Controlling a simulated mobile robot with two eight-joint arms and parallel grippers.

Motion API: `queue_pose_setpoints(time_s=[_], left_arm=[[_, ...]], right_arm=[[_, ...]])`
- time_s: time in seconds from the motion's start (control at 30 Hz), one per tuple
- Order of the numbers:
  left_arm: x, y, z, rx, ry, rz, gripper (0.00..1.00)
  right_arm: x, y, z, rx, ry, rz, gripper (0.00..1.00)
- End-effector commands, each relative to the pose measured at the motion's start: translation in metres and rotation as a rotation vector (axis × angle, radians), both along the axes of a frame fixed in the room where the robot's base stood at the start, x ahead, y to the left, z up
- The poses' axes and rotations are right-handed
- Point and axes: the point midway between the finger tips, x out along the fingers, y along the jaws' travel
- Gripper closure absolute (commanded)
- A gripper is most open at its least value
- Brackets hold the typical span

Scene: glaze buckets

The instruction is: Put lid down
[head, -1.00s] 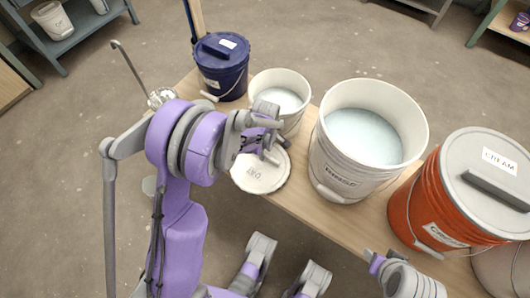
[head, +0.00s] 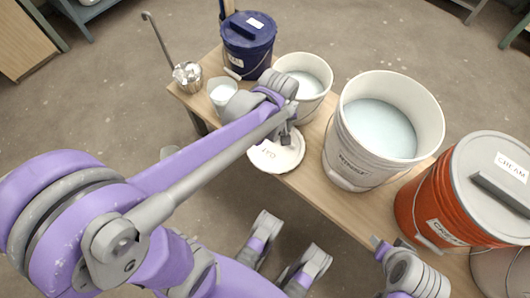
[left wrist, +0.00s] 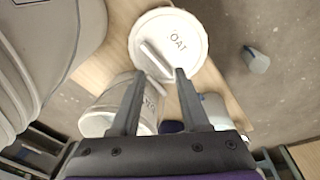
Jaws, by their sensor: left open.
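A round white lid (head: 265,158) marked with dark letters lies at the front edge of the wooden table, part of it seeming to reach past the edge. In the left wrist view the lid (left wrist: 190,30) reads OAT and has a pale bar handle (left wrist: 155,60). My left gripper (head: 291,138) is over the lid's far side. In the left wrist view its fingers (left wrist: 159,72) are open, with the handle's near end about between the tips; contact cannot be told. An open white bucket (head: 305,104) of pale glaze stands just behind the lid.
A large open white bucket (head: 350,155) and a lidded orange bucket (head: 430,205) stand to the right. A lidded blue bucket (head: 248,48), a white cup (head: 222,92) and a metal pot with a ladle (head: 187,75) stand at the left end. Table room around the lid is narrow.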

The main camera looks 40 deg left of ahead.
Motion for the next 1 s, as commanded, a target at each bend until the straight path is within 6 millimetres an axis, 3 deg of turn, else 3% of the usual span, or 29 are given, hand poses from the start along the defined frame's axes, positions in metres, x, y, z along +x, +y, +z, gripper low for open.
queue_pose_setpoints(time_s=[0.03, 0.2, 0.4, 0.57, 0.87, 1.0], left_arm=[[-0.02, -0.006, 0.008, 0.018, -0.027, -0.102, 0.55], [-0.074, -0.019, 0.02, 0.101, -0.116, -0.453, 0.55], [-0.115, -0.028, 0.016, 0.192, -0.187, -0.742, 0.55], [-0.127, -0.03, 0.013, 0.225, -0.207, -0.834, 0.55], [-0.127, -0.03, 0.014, 0.229, -0.21, -0.845, 0.55], [-0.128, -0.03, 0.024, 0.23, -0.213, -0.843, 0.55]], right_arm=[[0.0, 0.0, 0.0, 0.0, 0.0, 0.0, 0.5], [0.0, 0.0, 0.0, 0.0, 0.0, 0.0, 0.5], [0.0, 0.0, 0.0, 0.0, 0.0, 0.0, 0.5], [0.0, 0.0, 0.0, 0.0, 0.0, 0.0, 0.5], [0.0, 0.0, 0.0, 0.0, 0.0, 0.0, 0.5], [-0.001, 0.0, 0.011, 0.0, -0.004, 0.0, 0.5]])
